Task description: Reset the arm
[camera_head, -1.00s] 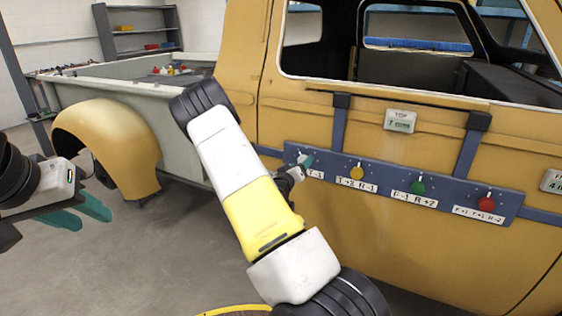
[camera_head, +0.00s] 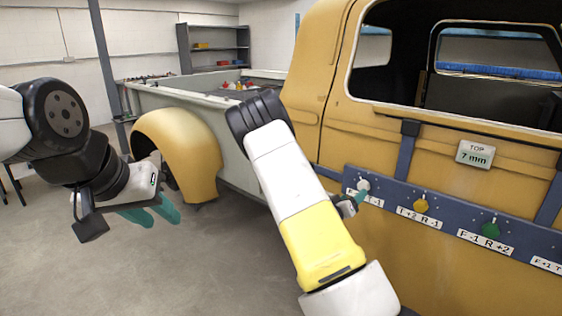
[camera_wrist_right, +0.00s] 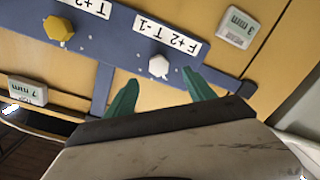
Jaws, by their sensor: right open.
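My right arm (camera_head: 300,205) crosses the middle of the head view, in front of the truck. Its gripper is partly hidden there, close to the white knob (camera_head: 362,185) at the left end of the blue panel (camera_head: 385,192). In the right wrist view my right gripper (camera_wrist_right: 160,85) is open and empty. Its two teal fingers spread on either side of the white knob (camera_wrist_right: 158,66), without visible contact. My left gripper (camera_head: 165,218) hangs at the left of the head view, its teal fingers apart and nothing between them.
The yellow truck body (camera_head: 335,110) stands close on the right. The panel also carries a yellow knob (camera_head: 421,205) and a green knob (camera_head: 491,229). The yellow fender (camera_head: 180,145) lies behind my left gripper. The floor (camera_head: 180,275) at the lower left is clear.

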